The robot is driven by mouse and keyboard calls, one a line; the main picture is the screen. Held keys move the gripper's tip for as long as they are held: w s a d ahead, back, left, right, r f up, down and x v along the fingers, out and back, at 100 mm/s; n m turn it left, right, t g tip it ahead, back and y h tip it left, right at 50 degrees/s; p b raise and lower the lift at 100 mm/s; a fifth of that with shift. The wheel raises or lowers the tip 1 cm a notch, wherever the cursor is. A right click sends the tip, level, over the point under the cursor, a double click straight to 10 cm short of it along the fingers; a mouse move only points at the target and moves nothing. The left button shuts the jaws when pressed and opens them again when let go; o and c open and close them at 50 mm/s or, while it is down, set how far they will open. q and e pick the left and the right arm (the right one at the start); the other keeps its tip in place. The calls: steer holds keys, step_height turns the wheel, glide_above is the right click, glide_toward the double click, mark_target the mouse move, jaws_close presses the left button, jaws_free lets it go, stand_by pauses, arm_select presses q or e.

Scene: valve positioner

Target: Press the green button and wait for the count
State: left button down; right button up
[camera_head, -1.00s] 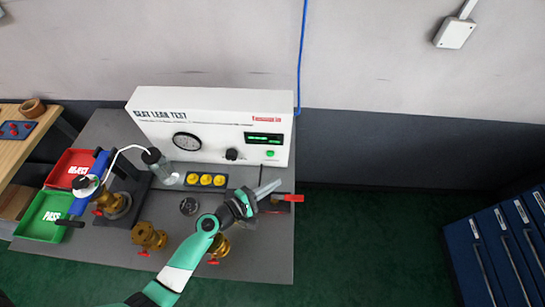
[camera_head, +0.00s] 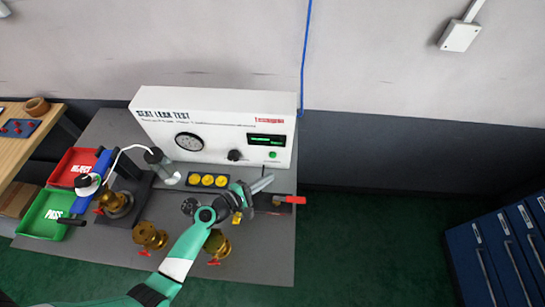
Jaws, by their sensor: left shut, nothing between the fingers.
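The green button (camera_head: 273,155) is on the front of the white seat leak test box (camera_head: 213,108), at its right, below a dark display with green digits (camera_head: 266,140) too small to read. My left gripper (camera_head: 264,183) comes in on a green and white arm. Its fingers are together and empty, pointing up and right, in front of the box and below the button. A clear gap shows between fingertips and button in the picture. My right gripper is out of view.
Brass valves (camera_head: 150,236) stand on the grey table, with a yellow-topped strip (camera_head: 207,181) near the box. A red-handled tool (camera_head: 294,200) lies right of the gripper. Red (camera_head: 64,163) and green (camera_head: 34,222) trays are at left, beside a clamped valve fixture (camera_head: 115,205).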

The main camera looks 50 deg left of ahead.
mark_target(273, 155)
arm_select(q)
steer(key=shift+w+a+b, duration=0.7)
steer(key=shift+w+a, duration=0.9)
steer(key=shift+w, duration=0.25)
stand_by(0.6)
steer(key=shift+w+a, duration=0.3)
steer(key=shift+w+a+b, duration=0.25)
steer(key=shift+w+b, duration=0.05)
steer(key=shift+b, duration=0.05)
stand_by(0.7)
stand_by(0.4)
steer(key=shift+s+d+p, duration=0.4)
steer(key=shift+s+d, duration=0.15)
steer(key=shift+s, duration=0.05)
